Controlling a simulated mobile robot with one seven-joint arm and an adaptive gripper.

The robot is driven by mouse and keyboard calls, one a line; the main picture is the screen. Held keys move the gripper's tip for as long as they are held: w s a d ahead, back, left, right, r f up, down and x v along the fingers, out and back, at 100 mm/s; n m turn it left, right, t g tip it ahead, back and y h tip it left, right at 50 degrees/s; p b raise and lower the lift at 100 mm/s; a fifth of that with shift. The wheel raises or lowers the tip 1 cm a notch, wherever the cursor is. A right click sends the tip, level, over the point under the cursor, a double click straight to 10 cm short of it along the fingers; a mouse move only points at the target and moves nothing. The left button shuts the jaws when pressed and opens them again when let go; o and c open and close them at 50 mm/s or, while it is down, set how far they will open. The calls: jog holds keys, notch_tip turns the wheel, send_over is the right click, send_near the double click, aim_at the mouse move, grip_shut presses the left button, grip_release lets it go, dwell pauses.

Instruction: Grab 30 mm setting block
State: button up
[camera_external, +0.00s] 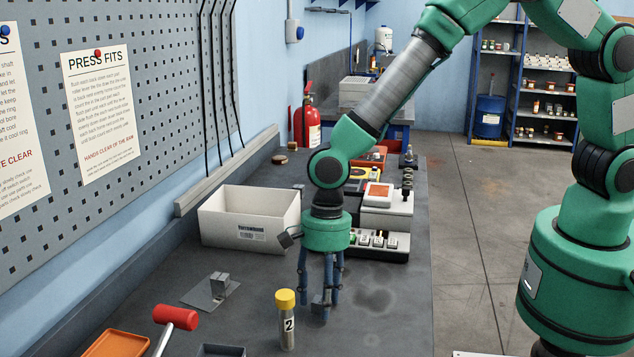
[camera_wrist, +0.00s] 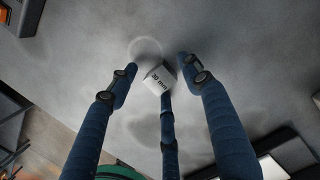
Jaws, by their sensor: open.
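My gripper (camera_external: 321,303) points down over the bench with its blue fingers apart. In the wrist view, the small pale block marked "30 mm" (camera_wrist: 158,80) lies between the open fingertips (camera_wrist: 158,68), close to the tip of the middle finger. Gaps show between it and the two side fingers. I cannot tell whether the middle finger touches it. In the external view the fingers partly hide the block (camera_external: 317,304) on the bench.
A yellow-capped bottle marked "2" (camera_external: 286,320) stands just left of my gripper. A red-headed mallet (camera_external: 175,318), an orange tray (camera_external: 118,344) and a metal block on a plate (camera_external: 219,286) lie farther left. A white bin (camera_external: 249,216) stands behind. Bare bench lies to the right.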

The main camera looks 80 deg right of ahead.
aim_at(320, 301)
dwell(0.3)
grip_shut()
jog(key=shift+r, duration=0.15)
jog(key=shift+r, duration=0.65)
notch_tip(320, 301, up, 2)
jog(key=shift+r+p, duration=0.1)
jog(key=shift+p, duration=0.35)
jog(key=s+d, duration=0.2)
jog(key=s, duration=0.3)
jog(key=s+d+p, duration=0.1)
jog(key=s+d, duration=0.1)
jog(key=s, duration=0.3)
jog(key=s+d+r, duration=0.1)
jog(key=s+d, duration=0.1)
jog(key=s, duration=0.2)
jog(key=shift+s+d+r, duration=0.1)
jog(key=shift+s, duration=0.3)
